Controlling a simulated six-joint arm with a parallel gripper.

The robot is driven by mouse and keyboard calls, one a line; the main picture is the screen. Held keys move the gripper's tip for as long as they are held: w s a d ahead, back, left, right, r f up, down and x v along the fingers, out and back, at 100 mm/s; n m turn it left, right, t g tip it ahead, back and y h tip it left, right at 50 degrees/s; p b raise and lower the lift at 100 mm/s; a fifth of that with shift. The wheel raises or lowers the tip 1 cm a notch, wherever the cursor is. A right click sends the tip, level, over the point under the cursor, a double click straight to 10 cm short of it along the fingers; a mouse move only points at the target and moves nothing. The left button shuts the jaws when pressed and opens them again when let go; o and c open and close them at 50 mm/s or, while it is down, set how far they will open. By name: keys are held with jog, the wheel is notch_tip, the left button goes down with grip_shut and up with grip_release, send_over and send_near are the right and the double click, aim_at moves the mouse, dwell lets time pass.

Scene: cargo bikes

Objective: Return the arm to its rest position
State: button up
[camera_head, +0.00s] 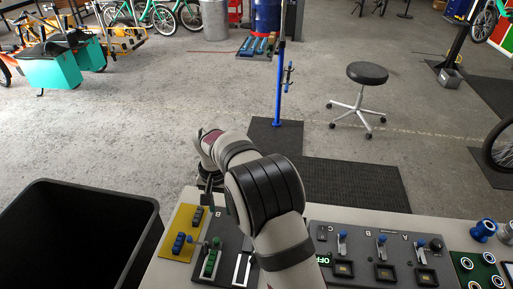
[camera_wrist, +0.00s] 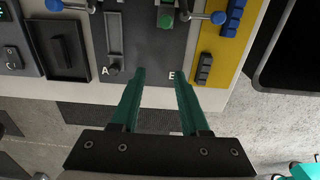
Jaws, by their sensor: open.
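My arm rises from the bottom of the head view, bends over the bench and ends near its far edge, beside the yellow plate. My gripper (camera_wrist: 161,76) shows in the wrist view with two green fingers apart and nothing between them.
A yellow plate (camera_head: 172,245) with blue and dark blocks lies left of the panel. A large black bin (camera_head: 149,212) stands left of the bench. Panels with blue-knobbed levers (camera_head: 342,237) lie to the right. A stool (camera_head: 367,74) and blue post (camera_head: 278,100) stand beyond.

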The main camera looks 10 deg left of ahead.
jog(key=s+d+r+m, duration=0.1)
jog(key=s+d+r, duration=0.3)
jog(key=d+r, duration=0.3)
jog(key=s+d+r+m, duration=0.2)
jog(key=s+d+r, duration=0.2)
jog(key=d+r, duration=0.3)
jog(key=s+d+m, duration=0.1)
jog(key=s+d, duration=0.2)
jog(key=s, duration=0.3)
jog(key=s+d+y, duration=0.1)
jog(key=s+d, duration=0.2)
jog(key=s, duration=0.4)
jog(key=s+d+f+m, duration=0.1)
jog(key=s+d, duration=0.3)
jog(key=s, duration=0.3)
jog(key=shift+m+y, duration=0.3)
jog(key=shift+y, duration=0.1)
